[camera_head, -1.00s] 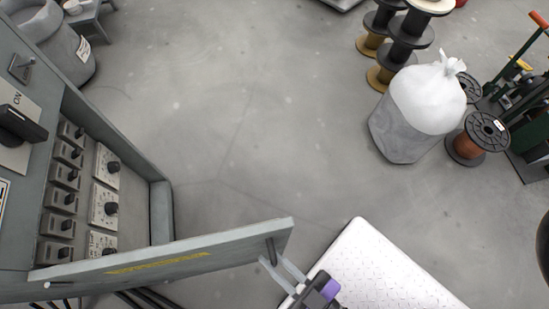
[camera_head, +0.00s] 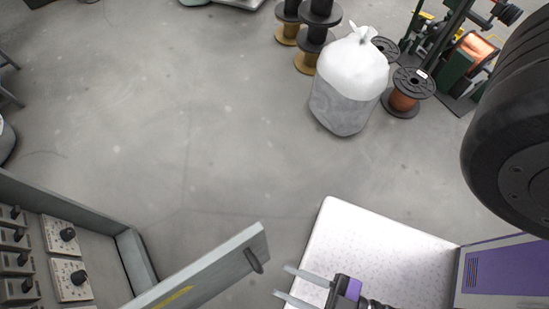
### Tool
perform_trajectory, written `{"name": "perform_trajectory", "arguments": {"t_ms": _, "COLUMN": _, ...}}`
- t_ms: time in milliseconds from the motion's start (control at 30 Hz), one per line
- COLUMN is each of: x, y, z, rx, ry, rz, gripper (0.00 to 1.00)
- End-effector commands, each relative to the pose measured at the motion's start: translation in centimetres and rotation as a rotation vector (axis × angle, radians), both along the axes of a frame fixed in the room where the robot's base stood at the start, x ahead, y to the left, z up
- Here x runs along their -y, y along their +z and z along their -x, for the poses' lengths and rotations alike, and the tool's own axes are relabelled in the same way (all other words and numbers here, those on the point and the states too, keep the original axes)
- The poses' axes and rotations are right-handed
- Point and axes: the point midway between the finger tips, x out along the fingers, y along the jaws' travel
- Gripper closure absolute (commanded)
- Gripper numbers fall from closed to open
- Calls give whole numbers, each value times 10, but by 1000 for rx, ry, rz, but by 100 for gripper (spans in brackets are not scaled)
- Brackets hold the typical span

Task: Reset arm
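My gripper (camera_head: 286,282) shows at the bottom centre of the head view. Its two pale fingers point left and stand apart with nothing between them. The open door (camera_head: 215,262) of a grey electrical cabinet (camera_head: 62,207) lies just left of the fingertips. A dark handle (camera_head: 254,261) sticks out near the door's free end, and a gap shows between it and the fingers. The cabinet's inside holds switches and dials (camera_head: 67,235) at the lower left.
A white platform (camera_head: 370,243), seemingly part of my base, lies beneath my gripper. A white sack in a grey bin (camera_head: 345,100) stands at the upper right, beside a copper spool (camera_head: 403,101) and stacked spools (camera_head: 314,38). The middle floor is clear.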

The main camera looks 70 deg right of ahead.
Motion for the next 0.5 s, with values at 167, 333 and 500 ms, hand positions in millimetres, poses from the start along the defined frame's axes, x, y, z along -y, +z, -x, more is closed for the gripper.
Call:
{"name": "perform_trajectory", "arguments": {"t_ms": 167, "x": 0, "y": 0, "z": 9, "rx": 0, "ry": 0, "rz": 1, "gripper": 66}}
{"name": "perform_trajectory", "arguments": {"t_ms": 333, "x": 0, "y": 0, "z": 9, "rx": 1, "ry": 0, "rz": 1, "gripper": 66}}
{"name": "perform_trajectory", "arguments": {"t_ms": 500, "x": 0, "y": 0, "z": 9, "rx": 1, "ry": 0, "rz": 1, "gripper": 66}}
